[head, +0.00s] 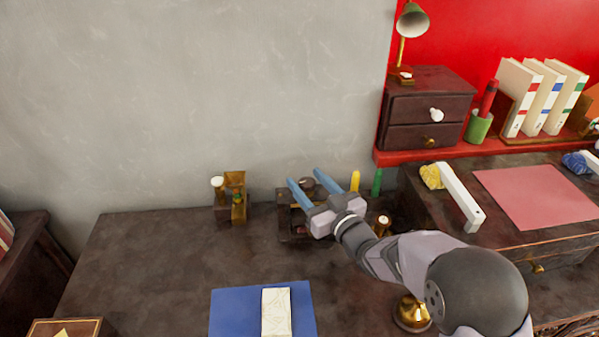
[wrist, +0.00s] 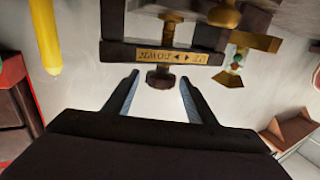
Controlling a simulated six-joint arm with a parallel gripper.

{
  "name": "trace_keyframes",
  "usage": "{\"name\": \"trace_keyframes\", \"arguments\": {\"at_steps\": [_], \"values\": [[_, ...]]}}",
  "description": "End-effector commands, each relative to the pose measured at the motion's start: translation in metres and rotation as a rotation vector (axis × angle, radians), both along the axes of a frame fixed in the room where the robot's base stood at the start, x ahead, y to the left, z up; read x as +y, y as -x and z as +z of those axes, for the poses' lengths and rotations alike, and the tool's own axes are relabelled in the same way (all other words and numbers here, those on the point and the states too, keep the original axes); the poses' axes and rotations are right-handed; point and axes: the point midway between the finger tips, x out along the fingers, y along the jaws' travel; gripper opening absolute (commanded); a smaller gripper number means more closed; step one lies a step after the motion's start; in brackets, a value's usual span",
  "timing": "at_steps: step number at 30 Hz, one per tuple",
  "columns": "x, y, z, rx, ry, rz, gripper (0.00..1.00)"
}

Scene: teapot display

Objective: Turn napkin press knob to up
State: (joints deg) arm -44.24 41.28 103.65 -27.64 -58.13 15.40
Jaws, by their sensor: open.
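The napkin press (head: 284,225) is a dark wooden frame on the table against the wall, partly hidden behind my gripper. In the wrist view its dark crossbar (wrist: 120,52) carries a brass label (wrist: 172,56) with lettering and two arrows; the words are hard to read. A dark round knob (wrist: 159,79) on a brass screw shows beside the label; it also shows in the head view (head: 307,183). My gripper (head: 306,177) is open, with one blue-grey finger on each side of the knob. I cannot tell whether either finger touches it.
A small brass-and-wood stand (head: 238,190) is to the left of the press. Yellow (head: 355,181) and green (head: 377,182) upright sticks are close on the right. A blue mat (head: 235,312) with a pale block (head: 275,311) lies in front. The left tabletop is mostly clear.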

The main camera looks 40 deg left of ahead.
Motion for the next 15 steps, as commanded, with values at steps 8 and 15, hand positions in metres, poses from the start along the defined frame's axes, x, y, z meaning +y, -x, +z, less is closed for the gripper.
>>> {"name": "trace_keyframes", "arguments": {"at_steps": [8, 15], "values": [[0.029, -0.011, 0.0, 0.001, 0.0, 0.002, 0.51], [0.039, -0.017, 0.0, 0.001, 0.0, 0.0, 0.51]]}}
